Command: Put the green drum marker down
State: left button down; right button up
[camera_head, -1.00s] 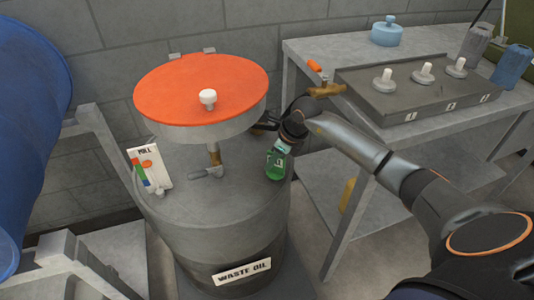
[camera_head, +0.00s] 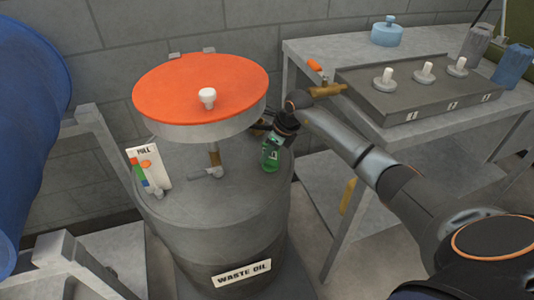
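The green drum marker (camera_head: 270,159) is a small green piece with a pale patch near its top. It is at the right side of the grey waste oil drum's top (camera_head: 235,182). My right gripper (camera_head: 274,143) comes down over it from the upper right and appears shut on its upper end; the fingertips are small and partly hidden. The marker is close to upright, slightly tilted. I cannot tell whether its lower end touches the drum top. My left gripper is not in view.
An orange round lid (camera_head: 185,88) on a wide pan stands above the drum, left of my gripper. A white card with coloured patches (camera_head: 150,168) stands at the drum's left. A grey bench (camera_head: 305,55) holds a valve box (camera_head: 385,103). A blue drum (camera_head: 30,110) is far left.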

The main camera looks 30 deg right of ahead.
jog(key=o, duration=0.3)
jog(key=shift+o, duration=0.2)
